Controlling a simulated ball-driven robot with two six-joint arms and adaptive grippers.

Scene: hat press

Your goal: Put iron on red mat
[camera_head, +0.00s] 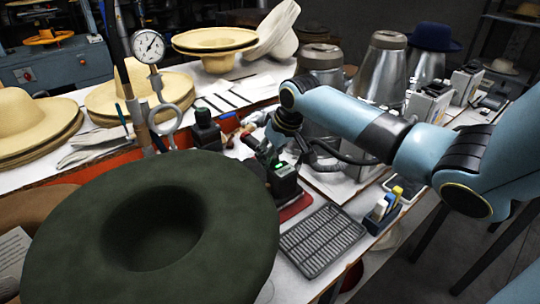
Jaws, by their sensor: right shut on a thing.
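The red mat (296,207) lies on the white bench. Only a strip of it shows between the dark green hat and the grey slotted rack. My right gripper (268,172) points down at the mat's back edge. It is shut on a dark object, which looks like the iron (257,168). The gripper and the hat's brim hide most of the iron, so I cannot tell whether it touches the mat. My left gripper is not in view.
The large dark green hat (90,220) fills the near left. The slotted rack (322,240) lies right of the mat. Metal canisters (381,72) stand behind my right arm.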

